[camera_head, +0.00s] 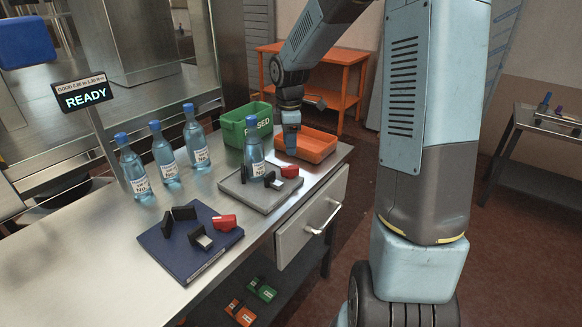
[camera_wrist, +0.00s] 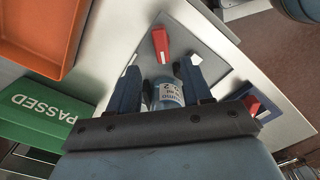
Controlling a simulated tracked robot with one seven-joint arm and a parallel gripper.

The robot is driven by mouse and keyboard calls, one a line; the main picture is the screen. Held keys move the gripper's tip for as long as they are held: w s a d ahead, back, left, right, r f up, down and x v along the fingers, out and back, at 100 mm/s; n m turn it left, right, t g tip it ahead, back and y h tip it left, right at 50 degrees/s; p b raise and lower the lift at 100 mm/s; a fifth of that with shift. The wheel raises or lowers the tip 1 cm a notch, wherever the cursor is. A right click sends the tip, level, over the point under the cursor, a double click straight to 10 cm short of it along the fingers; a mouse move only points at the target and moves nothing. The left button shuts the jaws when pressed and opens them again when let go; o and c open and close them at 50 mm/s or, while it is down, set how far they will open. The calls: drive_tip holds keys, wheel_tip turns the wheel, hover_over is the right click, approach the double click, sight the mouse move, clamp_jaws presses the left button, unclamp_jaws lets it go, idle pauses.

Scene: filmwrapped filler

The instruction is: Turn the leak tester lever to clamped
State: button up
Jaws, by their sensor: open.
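The grey plate (camera_head: 262,197) of one tester lies on the steel bench. A clear blue-capped bottle (camera_head: 254,150) stands upright on it, beside a black block (camera_head: 270,178) and a red lever (camera_head: 290,171). My gripper (camera_head: 291,145) hangs low over the bench, just behind and right of this bottle. In the wrist view my open fingers (camera_wrist: 160,70) show either side of the labelled bottle (camera_wrist: 166,95); I cannot tell whether they touch it. The red lever (camera_wrist: 160,44) lies ahead of the fingertips, outside them. A dark blue plate (camera_head: 180,255) with another red lever (camera_head: 224,222) lies nearer.
Several blue-capped bottles (camera_head: 164,155) stand at the bench's left. A green PASSED bin (camera_head: 236,127) and an orange tray (camera_head: 305,146) stand behind the grey plate. A READY display (camera_head: 86,97) rises at the left. The drawer (camera_head: 312,217) faces the floor.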

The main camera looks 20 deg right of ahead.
sight(290, 166)
wheel_tip(290, 166, down, 9)
drive_tip(key=shift+f, duration=0.1)
idle(0.3)
drive_tip(key=shift+c, duration=0.3)
clamp_jaws()
